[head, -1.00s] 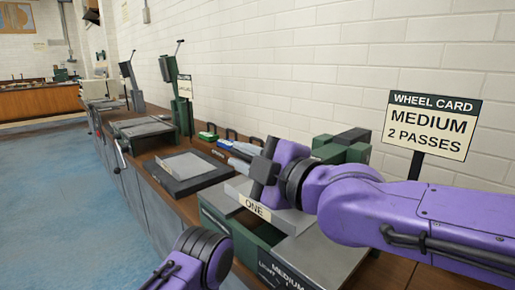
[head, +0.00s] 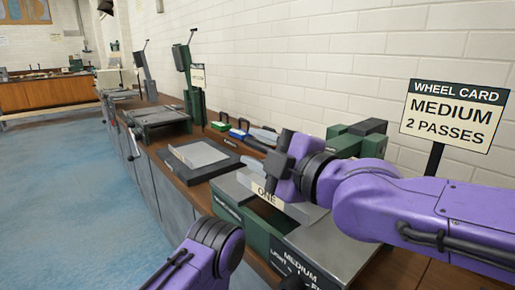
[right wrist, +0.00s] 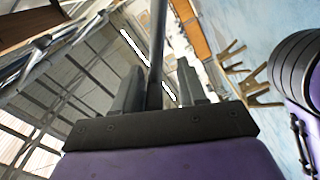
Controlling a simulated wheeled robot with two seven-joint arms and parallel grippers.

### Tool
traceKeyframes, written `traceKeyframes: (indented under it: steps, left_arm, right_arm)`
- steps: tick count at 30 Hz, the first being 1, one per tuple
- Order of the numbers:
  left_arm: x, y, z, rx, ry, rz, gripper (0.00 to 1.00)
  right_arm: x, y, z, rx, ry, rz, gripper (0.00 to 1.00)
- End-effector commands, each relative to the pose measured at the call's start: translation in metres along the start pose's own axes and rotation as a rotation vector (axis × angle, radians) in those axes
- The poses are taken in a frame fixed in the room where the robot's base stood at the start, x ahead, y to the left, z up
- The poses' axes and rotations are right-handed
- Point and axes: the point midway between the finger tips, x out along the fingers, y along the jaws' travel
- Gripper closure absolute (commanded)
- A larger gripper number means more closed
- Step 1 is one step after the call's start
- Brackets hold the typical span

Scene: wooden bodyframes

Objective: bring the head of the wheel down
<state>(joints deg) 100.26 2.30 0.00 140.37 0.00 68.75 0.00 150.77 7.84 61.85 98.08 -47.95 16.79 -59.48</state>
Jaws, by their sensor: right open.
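The grinding wheel machine is a green and grey bench unit (head: 228,210) at the lower middle of the head view. Its green upper part (head: 362,137), probably the head, shows behind my right arm, which hides much of it. My right gripper (head: 281,157) is over the machine's grey top, with its fingers pointing left and away. In the right wrist view a dark upright rod (right wrist: 157,50) stands between the two open fingers (right wrist: 158,90); I cannot tell whether they touch it. My left arm shows at the bottom, but its gripper is out of view.
A wheel card (head: 453,115) reading "MEDIUM 2 PASSES" stands at the right. A grey tray (head: 198,155) and small coloured boxes (head: 237,133) lie further along the bench. The blue floor (head: 70,190) is open at the left.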

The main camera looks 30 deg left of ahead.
Motion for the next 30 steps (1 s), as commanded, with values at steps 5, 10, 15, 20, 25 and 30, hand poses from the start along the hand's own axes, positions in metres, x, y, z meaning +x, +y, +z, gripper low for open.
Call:
traceKeyframes:
  steps: [5, 10, 15, 20, 25, 30]
  left_arm:
    - [0.002, 0.0, 0.001, 0.0, 0.0, 0.0, 0.21]
    - [0.002, 0.0, 0.001, 0.0, 0.0, 0.0, 0.21]
    - [0.002, 0.0, 0.001, 0.0, 0.0, 0.0, 0.21]
    - [0.002, 0.0, 0.001, 0.0, 0.0, 0.0, 0.21]
    - [0.002, 0.0, 0.001, 0.0, 0.0, 0.0, 0.21]
    - [0.002, 0.0, 0.001, 0.0, 0.0, 0.0, 0.21]
  right_arm:
    - [-0.033, 0.001, 0.001, 0.0, 0.0, 0.003, 0.59]
    - [-0.073, 0.001, 0.001, 0.002, 0.0, 0.002, 0.59]
    - [-0.097, 0.0, 0.001, 0.002, 0.001, -0.001, 0.59]
    - [-0.101, -0.001, 0.001, 0.001, 0.001, -0.002, 0.59]
    - [-0.101, -0.001, 0.001, 0.001, 0.001, -0.002, 0.59]
    - [-0.101, -0.001, 0.001, 0.001, 0.001, -0.002, 0.59]
